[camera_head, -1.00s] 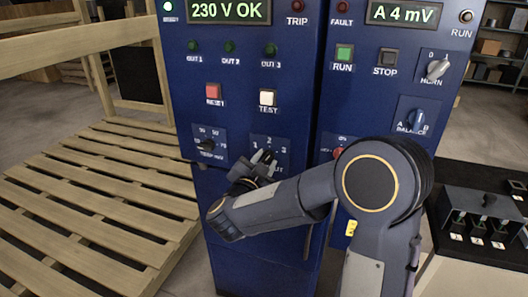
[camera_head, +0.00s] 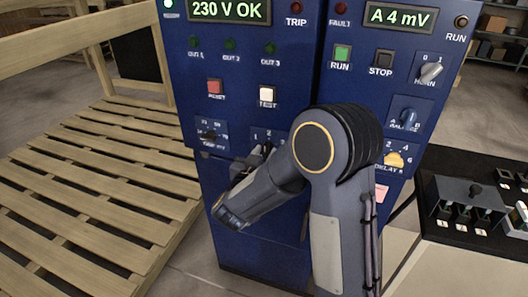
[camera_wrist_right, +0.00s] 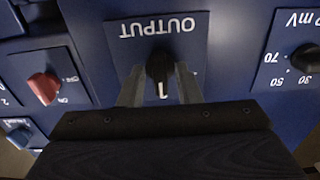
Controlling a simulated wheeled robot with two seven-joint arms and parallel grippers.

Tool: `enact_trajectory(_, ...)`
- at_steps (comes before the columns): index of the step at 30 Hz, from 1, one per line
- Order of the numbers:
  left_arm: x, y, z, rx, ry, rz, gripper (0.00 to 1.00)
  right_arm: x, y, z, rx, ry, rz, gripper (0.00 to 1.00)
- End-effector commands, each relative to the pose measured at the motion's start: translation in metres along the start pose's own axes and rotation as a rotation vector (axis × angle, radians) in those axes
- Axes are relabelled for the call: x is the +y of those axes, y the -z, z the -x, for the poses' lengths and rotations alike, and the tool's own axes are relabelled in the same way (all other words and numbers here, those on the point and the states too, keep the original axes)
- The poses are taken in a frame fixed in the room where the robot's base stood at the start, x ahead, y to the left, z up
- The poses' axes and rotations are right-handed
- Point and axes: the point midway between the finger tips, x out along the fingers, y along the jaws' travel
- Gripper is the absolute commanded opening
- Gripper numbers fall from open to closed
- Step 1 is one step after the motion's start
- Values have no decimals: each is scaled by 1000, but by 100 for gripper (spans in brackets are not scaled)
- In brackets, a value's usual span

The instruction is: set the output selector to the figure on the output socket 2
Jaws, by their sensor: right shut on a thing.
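The output selector (camera_wrist_right: 160,68) is a black knob with a white pointer line on a dark blue plate, whose OUTPUT lettering appears upside down in the right wrist view. Its pointer points straight down in that view. My right gripper (camera_wrist_right: 160,88) is shut on the knob, one finger on each side. In the head view my right gripper (camera_head: 262,155) is at the output plate (camera_head: 275,134), low on the left cabinet. My left gripper is not in view.
A black box (camera_head: 468,190) with several sockets and white number labels stands on the bench at right. A yellow knob (camera_head: 394,159), a balance knob (camera_head: 408,118) and a horn knob (camera_head: 430,72) are on the right cabinet. A wooden pallet (camera_head: 90,190) lies left.

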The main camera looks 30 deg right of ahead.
Motion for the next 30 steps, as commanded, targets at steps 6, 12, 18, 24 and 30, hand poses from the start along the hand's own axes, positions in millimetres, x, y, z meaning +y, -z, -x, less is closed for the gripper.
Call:
enact_trajectory(6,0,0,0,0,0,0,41,0,-1,0,-2,0,5,8)
enact_trajectory(12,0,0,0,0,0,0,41,0,-1,0,-3,1,5,35)
enact_trajectory(18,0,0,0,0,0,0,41,0,-1,0,-2,0,4,35)
enact_trajectory(24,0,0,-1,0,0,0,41,-1,-1,10,-2,3,2,35)
enact_trajectory(30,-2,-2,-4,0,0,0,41,-2,-2,44,-2,6,3,35)
